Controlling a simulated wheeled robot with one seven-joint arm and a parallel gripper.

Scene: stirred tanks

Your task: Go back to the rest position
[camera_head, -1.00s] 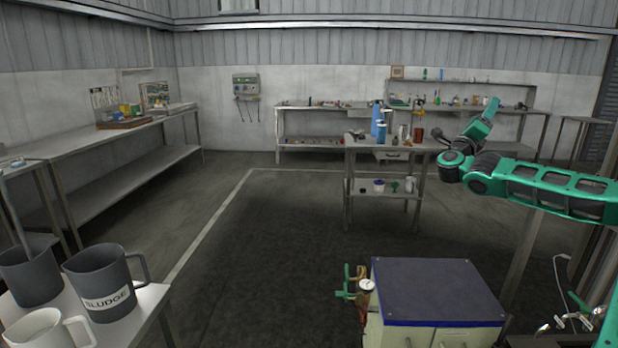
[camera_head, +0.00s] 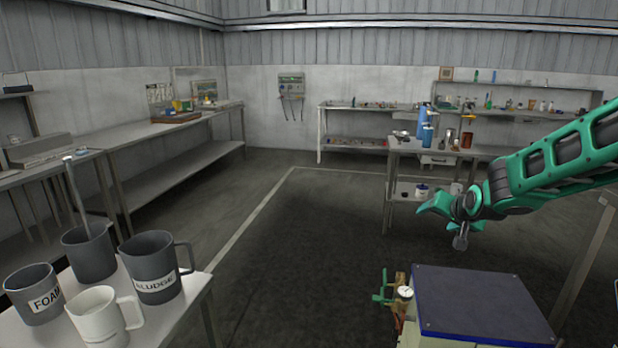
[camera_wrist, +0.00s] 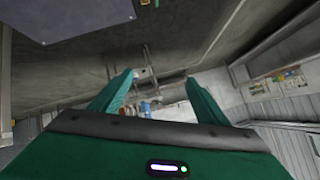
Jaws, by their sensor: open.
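My gripper (camera_wrist: 160,92) is open in the wrist view, with its two green fingers apart and nothing between them. Beyond the fingers are the floor, a distant bench and some small blue items, all well away from it. In the head view, my green arm reaches in from the right edge and bends at a dark joint above and behind the blue-topped cabinet (camera_head: 480,300).
At lower left, a table (camera_head: 185,315) bears a FOAM mug (camera_head: 33,296), a SLUDGE mug (camera_head: 150,268), a white mug (camera_head: 100,318) and a dark mug holding a rod. A bench with blue bottles (camera_head: 422,120) stands behind my arm. The middle floor is clear.

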